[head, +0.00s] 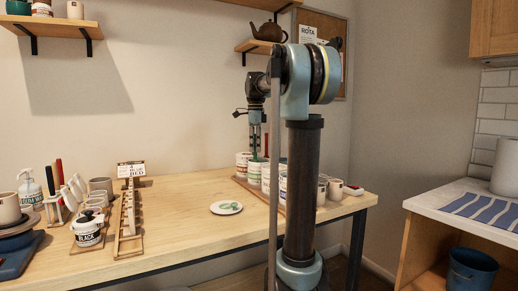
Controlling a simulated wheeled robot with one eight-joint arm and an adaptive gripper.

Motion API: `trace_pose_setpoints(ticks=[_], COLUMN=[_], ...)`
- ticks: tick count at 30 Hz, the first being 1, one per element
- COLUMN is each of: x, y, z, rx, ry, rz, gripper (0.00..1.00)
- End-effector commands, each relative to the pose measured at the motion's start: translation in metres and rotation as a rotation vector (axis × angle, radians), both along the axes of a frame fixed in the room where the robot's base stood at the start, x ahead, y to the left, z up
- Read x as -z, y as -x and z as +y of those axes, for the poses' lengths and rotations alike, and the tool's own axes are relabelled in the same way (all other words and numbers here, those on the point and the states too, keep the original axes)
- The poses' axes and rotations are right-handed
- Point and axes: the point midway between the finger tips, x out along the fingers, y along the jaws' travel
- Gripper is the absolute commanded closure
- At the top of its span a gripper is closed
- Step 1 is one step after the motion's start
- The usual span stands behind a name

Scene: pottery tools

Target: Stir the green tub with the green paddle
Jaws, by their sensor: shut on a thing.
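My gripper (256,140) is above the tubs at the right end of the wooden table. It is shut on the green paddle (256,155), which hangs upright and shows as a short green strip. The paddle's lower end is at the rim of a white tub with green markings (254,174), seemingly the green tub. That end is hidden, so I cannot tell how deep it sits. More white tubs stand close around it, partly behind my arm.
The tubs stand on a wooden board (247,188). A red-handled paddle (267,145) stands beside mine. A white plate with a green mark (226,208) lies in front.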

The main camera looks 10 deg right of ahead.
Motion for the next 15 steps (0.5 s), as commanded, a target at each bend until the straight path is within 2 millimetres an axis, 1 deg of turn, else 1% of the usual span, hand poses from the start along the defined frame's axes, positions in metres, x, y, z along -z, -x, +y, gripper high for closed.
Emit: trace_pose_setpoints(ticks=[3, 7, 12, 15], x=[0.0, 0.0, 0.0, 0.0], y=[0.009, 0.02, 0.031, 0.034], z=[0.004, 0.003, -0.005, -0.012], rx=[-0.001, 0.0, 0.002, 0.002], ry=[0.0, 0.0, 0.0, 0.0], rz=[0.0, 0.0, 0.0, 0.0], gripper=[1.0, 1.0, 1.0, 1.0])
